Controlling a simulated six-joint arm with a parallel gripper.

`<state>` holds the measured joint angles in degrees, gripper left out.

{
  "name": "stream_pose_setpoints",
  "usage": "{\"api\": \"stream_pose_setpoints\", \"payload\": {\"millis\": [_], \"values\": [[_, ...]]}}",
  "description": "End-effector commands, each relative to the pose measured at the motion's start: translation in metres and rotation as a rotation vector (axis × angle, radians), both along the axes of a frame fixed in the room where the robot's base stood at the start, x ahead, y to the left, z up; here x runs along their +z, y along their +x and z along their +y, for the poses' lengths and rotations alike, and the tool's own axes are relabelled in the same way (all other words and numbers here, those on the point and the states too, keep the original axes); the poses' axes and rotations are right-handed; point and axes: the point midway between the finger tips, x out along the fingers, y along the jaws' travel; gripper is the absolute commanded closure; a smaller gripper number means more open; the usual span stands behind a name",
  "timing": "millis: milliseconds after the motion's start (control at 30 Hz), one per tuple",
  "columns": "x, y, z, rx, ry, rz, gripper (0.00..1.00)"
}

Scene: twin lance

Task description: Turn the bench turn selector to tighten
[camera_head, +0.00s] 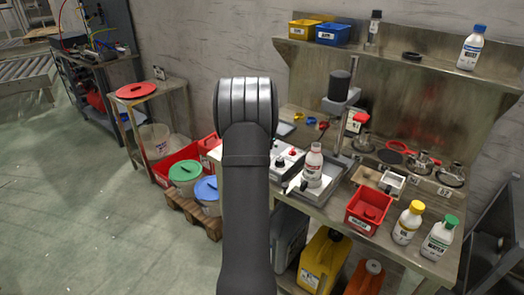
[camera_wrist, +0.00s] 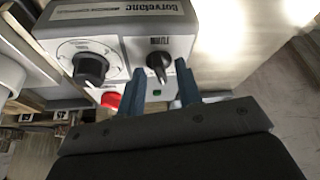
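The turn selector (camera_wrist: 160,66) is a black pointer knob under a label reading "TURN", upside down in the wrist view. It sits on the white face of a grey control box (camera_wrist: 110,18), which is partly hidden behind my arm in the head view (camera_head: 288,158). My gripper (camera_wrist: 161,74) is open, with one blue finger to each side of the selector in the picture. I see no clear contact, and cannot tell how deep the fingertips reach. The tighten marking is not readable. In the head view my arm hides the gripper.
Beside the selector are a large black dial (camera_wrist: 90,68), a red button (camera_wrist: 110,99) and a small green button (camera_wrist: 157,92). A white bottle (camera_head: 313,166) stands close right of the box. A red bin (camera_head: 368,209) and bottles stand farther right on the bench.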

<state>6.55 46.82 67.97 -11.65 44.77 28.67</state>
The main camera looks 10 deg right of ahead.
Motion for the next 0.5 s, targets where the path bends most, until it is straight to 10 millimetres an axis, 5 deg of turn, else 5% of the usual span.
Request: {"api": "stream_pose_setpoints", "payload": {"millis": [100,267,500], "values": [[0.0003,-0.0001,-0.0001,0.0,0.0,0.0,0.7],[0.0005,-0.0001,0.0,0.0,0.0,0.0,1.0],[0.0005,-0.0002,-0.0003,0.014,0.0,0.0,1.0]]}}
